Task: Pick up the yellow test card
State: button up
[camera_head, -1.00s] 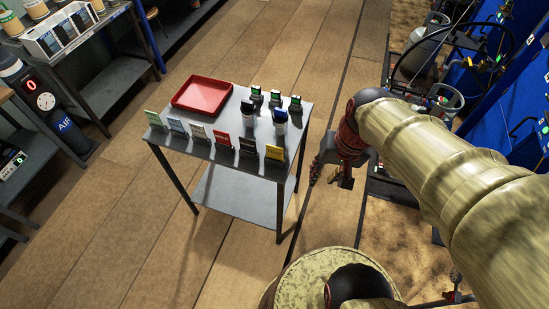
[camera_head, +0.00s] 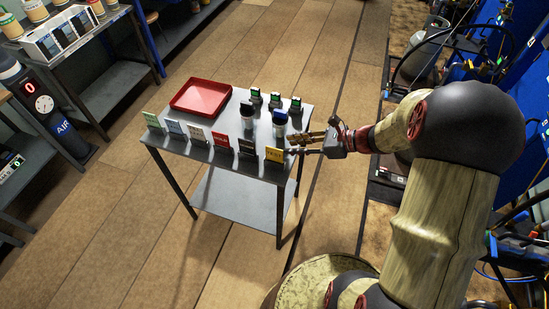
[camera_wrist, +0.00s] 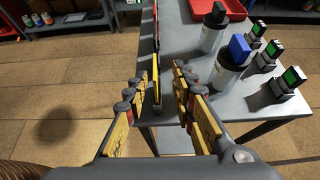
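The yellow test card (camera_head: 274,154) stands upright at the near right corner of the grey table, at the right end of a row of cards. In the wrist view it shows nearly edge-on as a thin yellow and dark strip (camera_wrist: 157,92). My gripper (camera_head: 293,145) is just to the right of the card at the table's edge, pointing left. In the wrist view my gripper (camera_wrist: 161,78) is open, with one finger on each side of the card's line. The card appears closer to the left finger. I see no clear contact.
The black card (camera_head: 247,146) and red card (camera_head: 221,140) stand left of the yellow one. A blue-capped bottle (camera_head: 279,122) and a black-capped bottle (camera_head: 247,115) stand behind. Small green-screen devices (camera_head: 275,102) and a red tray (camera_head: 201,96) are farther back on the table (camera_head: 227,103).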

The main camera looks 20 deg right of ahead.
aim_at(275, 149)
jog(key=x, duration=0.2)
jog(key=b+x, duration=0.1)
jog(key=x, duration=0.1)
jog(key=s+b+x, duration=0.1)
jog(key=x, duration=0.1)
jog(key=shift+w+a+f, duration=0.1)
jog(key=shift+a+f, duration=0.15)
jog(key=shift+a, duration=0.15)
jog(key=shift+w+a+f+b, duration=0.25)
jog(key=shift+w+a+b, duration=0.05)
jog(key=shift+w+a, duration=0.1)
grip_shut()
